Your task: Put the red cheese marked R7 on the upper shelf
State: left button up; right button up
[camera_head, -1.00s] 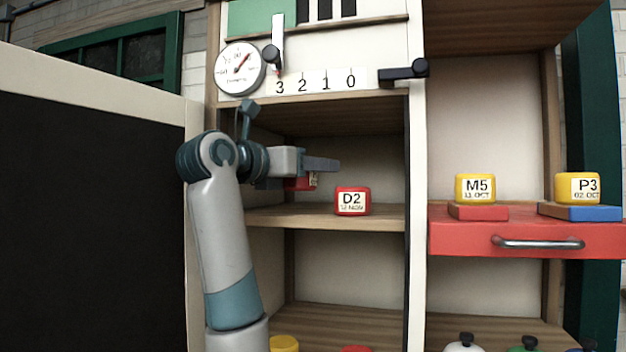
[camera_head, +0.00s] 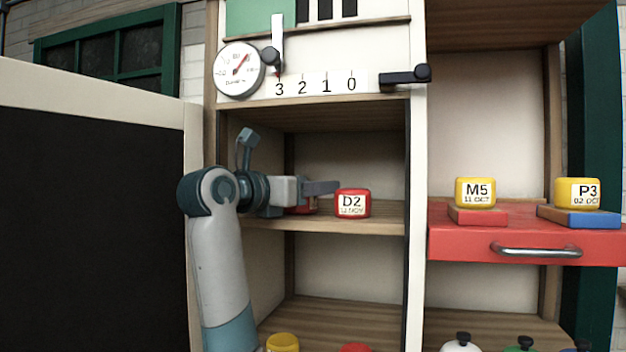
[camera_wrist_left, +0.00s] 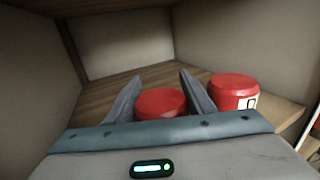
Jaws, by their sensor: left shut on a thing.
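My left gripper (camera_head: 322,187) reaches into the upper compartment from the left and is shut on a red cheese (camera_head: 303,207). That cheese is mostly hidden behind the fingers in the head view, and its mark cannot be read. In the left wrist view the held red cheese (camera_wrist_left: 160,103) sits between the two fingers (camera_wrist_left: 157,98), low at the shelf board. The upper shelf (camera_head: 325,222) also carries a red cheese marked D2 (camera_head: 352,203), just right of the fingers; it shows in the left wrist view too (camera_wrist_left: 233,92). My right gripper is not in view.
A red drawer (camera_head: 470,238) on the right bears yellow cheeses M5 (camera_head: 475,192) and P3 (camera_head: 577,192). A yellow cheese (camera_head: 283,342) and a red one (camera_head: 356,348) are on the lower level. A dark panel (camera_head: 90,220) stands at left.

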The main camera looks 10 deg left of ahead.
pick_arm(q)
jog(key=shift+f, duration=0.15)
jog(key=o, duration=1.3)
jog(key=shift+c, duration=0.2)
jog(key=shift+s+a+b, duration=0.15)
jog(key=shift+s+b, duration=0.3)
jog(key=b+v, duration=0.5)
jog(key=v, duration=0.5)
jog(key=shift+s, duration=0.1)
jog(key=shift+s+a, duration=0.2)
jog(key=shift+s, duration=0.2)
